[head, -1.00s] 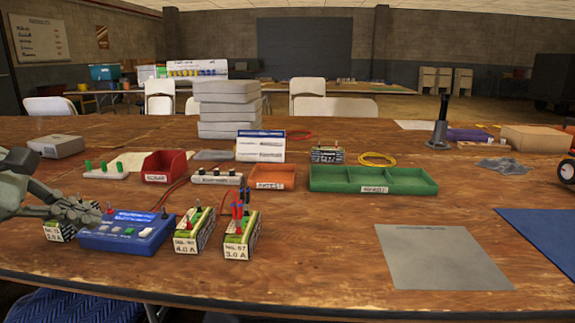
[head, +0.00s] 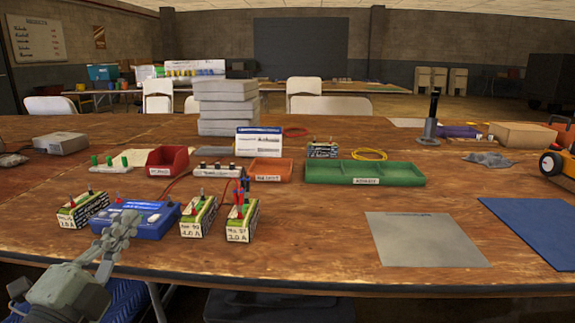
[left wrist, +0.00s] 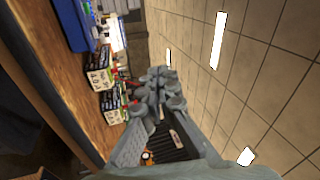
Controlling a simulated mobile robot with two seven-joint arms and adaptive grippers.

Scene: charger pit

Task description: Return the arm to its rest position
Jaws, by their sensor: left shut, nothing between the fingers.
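My left gripper (head: 120,226) is shut and empty. In the head view it is at the lower left, in front of the blue charger box (head: 138,219) and hiding part of its front. In the left wrist view the closed fingers (left wrist: 158,88) point away from the camera, with the table edge and the labelled battery packs to their left. Labelled packs stand beside the charger: one (head: 82,210) to its left, and two to its right, the nearer (head: 198,216) and the farther (head: 241,219). My right gripper is not in view.
Behind stand a red bin (head: 168,161), an orange tray (head: 270,170) and a green divided tray (head: 365,174). A grey mat (head: 425,240) and a blue mat (head: 540,225) lie at the right.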

